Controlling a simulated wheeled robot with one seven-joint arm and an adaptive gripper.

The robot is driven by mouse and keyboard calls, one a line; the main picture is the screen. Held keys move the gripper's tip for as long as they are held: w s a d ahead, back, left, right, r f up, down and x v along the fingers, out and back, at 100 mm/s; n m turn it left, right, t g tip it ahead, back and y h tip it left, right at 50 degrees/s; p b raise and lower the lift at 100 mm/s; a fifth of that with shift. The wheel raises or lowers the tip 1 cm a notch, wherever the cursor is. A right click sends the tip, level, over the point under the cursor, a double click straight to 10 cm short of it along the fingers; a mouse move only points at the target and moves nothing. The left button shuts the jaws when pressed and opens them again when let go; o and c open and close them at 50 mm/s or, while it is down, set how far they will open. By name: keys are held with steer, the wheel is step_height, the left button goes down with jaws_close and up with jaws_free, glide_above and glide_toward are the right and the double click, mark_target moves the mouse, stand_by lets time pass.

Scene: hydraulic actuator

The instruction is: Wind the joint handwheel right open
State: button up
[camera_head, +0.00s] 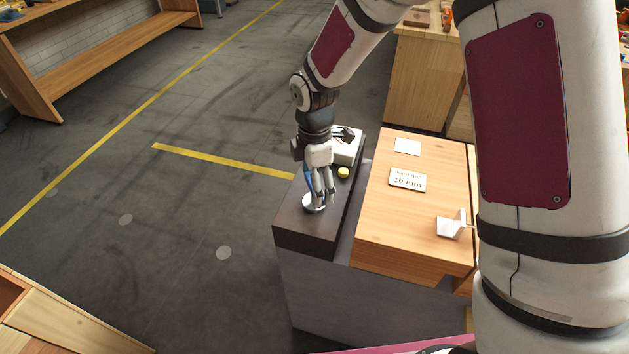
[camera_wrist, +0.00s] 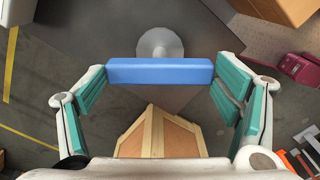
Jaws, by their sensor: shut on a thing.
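The handwheel shows as a blue bar (camera_wrist: 160,71) in the wrist view, lying straight across between the teal finger pads. A round grey metal disc (camera_wrist: 160,43) sits just beyond it. In the head view a silver disc (camera_head: 313,206) lies on the dark top of a grey bench (camera_head: 300,228), and a bit of blue (camera_head: 308,180) shows beside my fingers. My gripper (camera_head: 322,191) points down over the disc. It is shut on the blue bar, with a pad at each end of the bar in the wrist view (camera_wrist: 160,85). The bar's link to the disc is hidden.
A yellow button (camera_head: 343,172) and a white box (camera_head: 347,150) stand behind my gripper on the same bench. A wooden table (camera_head: 385,225) adjoins on the right, with a "10 mm" card (camera_head: 407,180) and a metal bracket (camera_head: 452,225). Floor to the left is open.

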steer(key=m, duration=0.5)
steer(key=shift+m, duration=0.3)
steer(key=m, duration=1.1)
steer(key=shift+m, duration=0.4)
steer(key=m+p, duration=0.1)
steer(key=m, duration=0.4)
steer(key=shift+p, duration=0.35)
steer(key=m+p, duration=0.1)
steer(key=m, duration=0.5)
steer(key=shift+m+p, duration=0.4)
steer(key=m+p, duration=0.1)
steer(key=m, duration=0.4)
steer(key=m+p, duration=0.1)
steer(key=m, duration=0.4)
steer(key=shift+m, duration=0.4)
steer(key=m+p, duration=0.1)
steer(key=m, duration=0.5)
